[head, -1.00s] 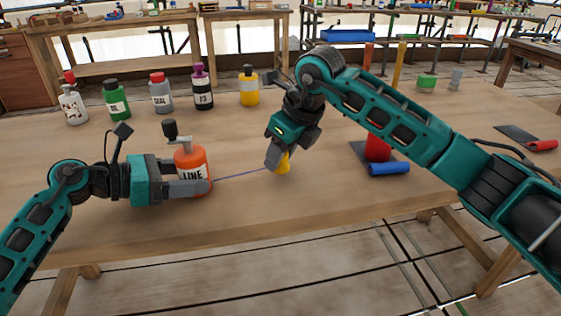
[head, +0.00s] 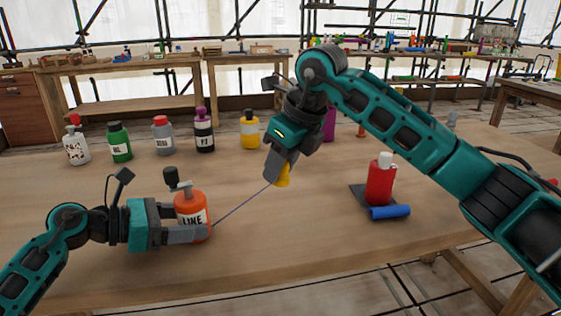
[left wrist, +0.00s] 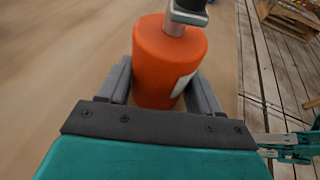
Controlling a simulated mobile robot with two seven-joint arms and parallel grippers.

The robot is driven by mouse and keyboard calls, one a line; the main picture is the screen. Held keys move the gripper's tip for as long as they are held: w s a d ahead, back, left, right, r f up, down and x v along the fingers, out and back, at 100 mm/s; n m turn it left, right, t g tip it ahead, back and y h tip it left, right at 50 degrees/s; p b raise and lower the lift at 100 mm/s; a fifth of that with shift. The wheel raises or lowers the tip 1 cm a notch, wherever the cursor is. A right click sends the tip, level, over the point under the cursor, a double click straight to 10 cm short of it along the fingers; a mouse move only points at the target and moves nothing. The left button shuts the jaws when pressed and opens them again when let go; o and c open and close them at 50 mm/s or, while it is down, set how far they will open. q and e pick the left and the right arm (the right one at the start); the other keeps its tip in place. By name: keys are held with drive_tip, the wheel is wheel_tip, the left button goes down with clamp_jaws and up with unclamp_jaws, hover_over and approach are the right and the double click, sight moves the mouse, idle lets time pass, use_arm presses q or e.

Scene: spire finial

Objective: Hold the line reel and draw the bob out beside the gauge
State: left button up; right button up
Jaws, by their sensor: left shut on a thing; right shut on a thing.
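The line reel is an orange bottle-shaped body (head: 190,203) with a "LINE" label and a dark top, standing upright on the table. My left gripper (head: 195,233) is shut around its lower part. In the left wrist view the orange reel (left wrist: 168,62) sits between both fingers. A thin purple line (head: 243,204) runs taut from the reel up and right to the yellow bob (head: 282,179). My right gripper (head: 277,168) is shut on the bob, pointing down, and holds it above the table. The fingers hide part of the bob. I cannot tell which thing is the gauge.
A red bottle with a white cap (head: 381,182) stands on a dark mat (head: 357,193) at right, with a blue cylinder (head: 390,212) in front. Several labelled bottles, including a green one (head: 119,143) and a yellow one (head: 250,131), line the back left. The middle of the table (head: 300,225) is clear.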

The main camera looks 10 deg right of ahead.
drive_tip(key=shift+f, duration=4.15)
drive_tip(key=shift+s+d, duration=0.2)
drive_tip(key=shift+d, duration=3.1)
drive_tip(key=shift+s+d, duration=0.15)
drive_tip(key=shift+d, duration=3.15)
drive_tip(key=shift+a, duration=0.25)
drive_tip(key=shift+a+f, duration=0.15)
drive_tip(key=shift+a, duration=0.25)
drive_tip(key=shift+f, duration=0.35)
